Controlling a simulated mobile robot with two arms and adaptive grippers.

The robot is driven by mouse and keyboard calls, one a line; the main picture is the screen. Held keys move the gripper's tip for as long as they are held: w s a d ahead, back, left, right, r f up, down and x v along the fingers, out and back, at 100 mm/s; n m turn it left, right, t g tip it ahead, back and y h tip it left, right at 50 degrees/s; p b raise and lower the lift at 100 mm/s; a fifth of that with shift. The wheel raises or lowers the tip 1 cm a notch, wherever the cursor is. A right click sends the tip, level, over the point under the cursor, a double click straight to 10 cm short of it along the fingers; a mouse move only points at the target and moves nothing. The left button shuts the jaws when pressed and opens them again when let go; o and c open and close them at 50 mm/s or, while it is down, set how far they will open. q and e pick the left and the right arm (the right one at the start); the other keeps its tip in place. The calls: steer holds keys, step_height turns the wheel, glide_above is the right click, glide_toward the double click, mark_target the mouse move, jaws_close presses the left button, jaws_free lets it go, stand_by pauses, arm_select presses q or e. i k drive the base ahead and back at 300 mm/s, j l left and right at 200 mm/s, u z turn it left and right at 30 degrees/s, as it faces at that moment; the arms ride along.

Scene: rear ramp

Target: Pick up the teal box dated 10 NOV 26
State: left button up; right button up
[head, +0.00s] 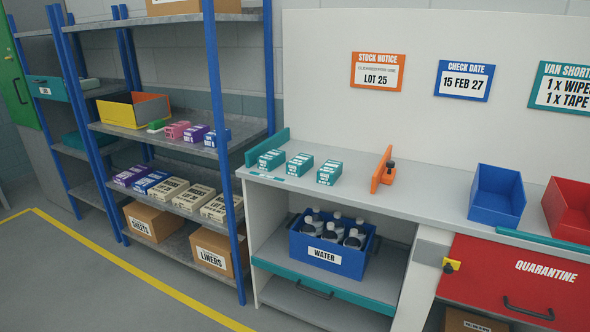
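Three teal boxes with white labels stand in a row on the left part of the grey counter: a left one (271,160), a middle one (299,165) and a right one (330,173). Their label print is too small to read, so I cannot tell which is dated 10 NOV 26. Neither of my grippers shows in the head view.
An orange divider (381,170) stands right of the boxes, and a teal end stop (267,146) stands behind them at left. A blue bin (496,194) and a red bin (570,209) sit further right. A blue-post shelf (228,150) adjoins the counter. Floor at front left is clear.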

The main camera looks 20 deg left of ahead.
mark_target(299, 165)
steer(key=i+j+u, duration=0.1)
steer(key=j, duration=0.3)
steer(key=i+j, duration=0.2)
steer(key=j, duration=0.15)
steer(key=i+j+u, duration=0.15)
steer(key=j, duration=0.25)
